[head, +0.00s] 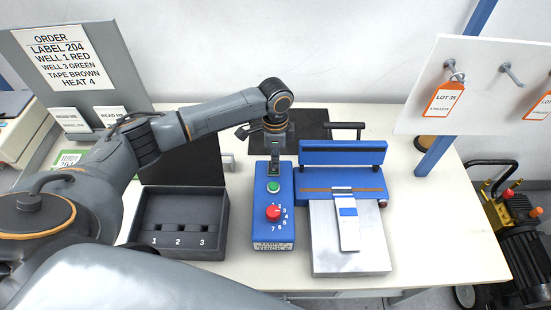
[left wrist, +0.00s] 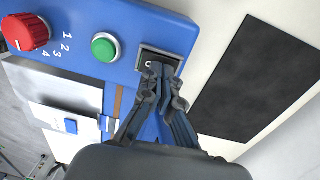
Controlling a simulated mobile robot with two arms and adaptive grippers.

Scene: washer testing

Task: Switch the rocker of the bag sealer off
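The bag sealer's blue control box (head: 261,229) stands mid-table, left of its blue sealing bar (head: 343,158) and metal plate. It carries a red dial (head: 273,212), a green button (head: 273,188) and, at its far end, a black rocker (left wrist: 151,57). In the left wrist view, a white mark shows on the rocker, and the fingertips hide part of it. My left gripper (head: 274,171) points down over the box's far end. Its fingers (left wrist: 160,73) are together, with nothing between them, at the rocker; whether they touch it I cannot tell. My right gripper is not in view.
A dark tray (head: 180,195) with numbered slots stands left of the box. A white bag (head: 347,225) with a blue label lies on the sealer's metal plate. A pegboard (head: 480,85) with orange tags is at right. A dark mat (head: 312,122) lies behind.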

